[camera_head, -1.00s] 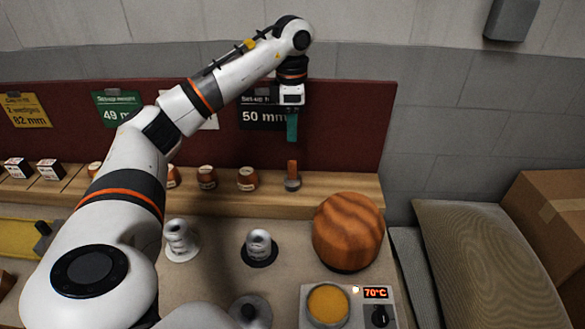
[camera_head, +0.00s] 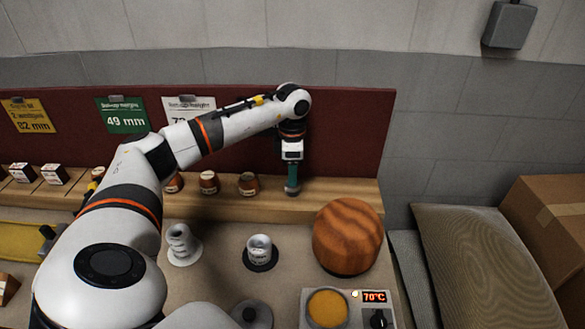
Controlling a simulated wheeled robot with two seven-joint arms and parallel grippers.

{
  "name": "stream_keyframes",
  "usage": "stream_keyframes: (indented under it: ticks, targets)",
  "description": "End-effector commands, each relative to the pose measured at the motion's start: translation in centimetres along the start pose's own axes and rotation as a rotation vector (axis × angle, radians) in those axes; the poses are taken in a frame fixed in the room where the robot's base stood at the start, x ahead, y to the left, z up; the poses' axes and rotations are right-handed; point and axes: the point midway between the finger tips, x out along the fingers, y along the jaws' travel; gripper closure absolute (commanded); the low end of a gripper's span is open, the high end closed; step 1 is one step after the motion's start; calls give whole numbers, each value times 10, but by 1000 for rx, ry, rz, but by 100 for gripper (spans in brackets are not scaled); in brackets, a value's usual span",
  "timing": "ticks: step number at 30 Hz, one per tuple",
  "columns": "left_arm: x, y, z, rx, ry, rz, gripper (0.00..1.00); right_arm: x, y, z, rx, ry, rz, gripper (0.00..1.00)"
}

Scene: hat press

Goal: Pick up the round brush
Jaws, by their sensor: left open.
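The round brush (camera_head: 293,190) stands upright on the wooden shelf (camera_head: 330,190) at the back, near the shelf's right part. Its grey round base shows; its wooden handle is now hidden behind my gripper's fingers. My left gripper (camera_head: 293,178) points straight down over the brush, its green fingers at the handle's height. The fingers look edge-on, so the gap between them and any contact with the handle cannot be made out. My right gripper is not in view.
Several small brown pots (camera_head: 248,184) stand on the shelf left of the brush. A wooden hat block (camera_head: 347,236) stands in front to the right. A heater (camera_head: 375,312) reading 70°C is at the front. A red back panel (camera_head: 350,130) rises behind the shelf.

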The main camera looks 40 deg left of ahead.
Motion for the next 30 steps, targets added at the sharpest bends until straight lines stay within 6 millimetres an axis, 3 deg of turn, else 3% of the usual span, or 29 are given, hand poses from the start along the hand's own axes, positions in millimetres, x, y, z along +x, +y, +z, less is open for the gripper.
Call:
stream_keyframes:
  ticks: [6,14,24,30]
  targets:
    - [0,0,0,0,0,0,57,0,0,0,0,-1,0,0]
    - [0,0,0,0,0,0,99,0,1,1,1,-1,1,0]
    - [-2,0,0,0,1,-1,100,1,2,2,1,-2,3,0]
    - [-21,-1,-1,0,3,-4,100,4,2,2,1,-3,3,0]
